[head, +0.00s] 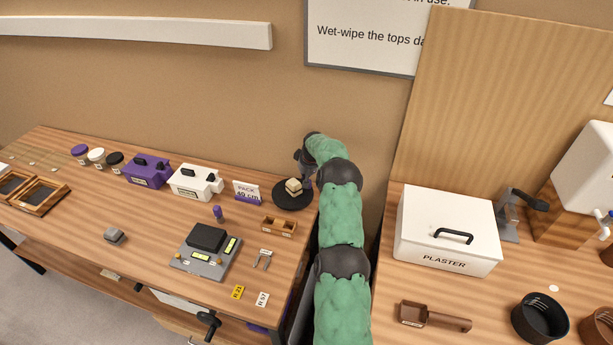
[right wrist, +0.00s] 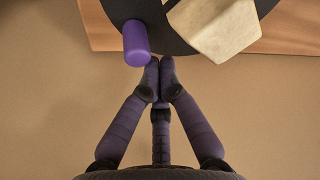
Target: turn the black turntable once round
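The black turntable (head: 290,204) is a flat round disc at the right end of the left bench. A pale block-like piece (head: 294,187) sits on it. In the right wrist view the turntable (right wrist: 184,47) fills the top, with a purple peg (right wrist: 136,41) standing near its rim and the pale piece (right wrist: 221,25) to the right. My right gripper (head: 304,161) is at the turntable's far side. In the right wrist view its fingers (right wrist: 160,68) are closed together, with nothing seen between them, at the rim beside the peg. I cannot tell whether they touch it. My left gripper is out of view.
A PLASTER bin (head: 446,231) stands on the right bench. A gap separates the benches, under my right arm.

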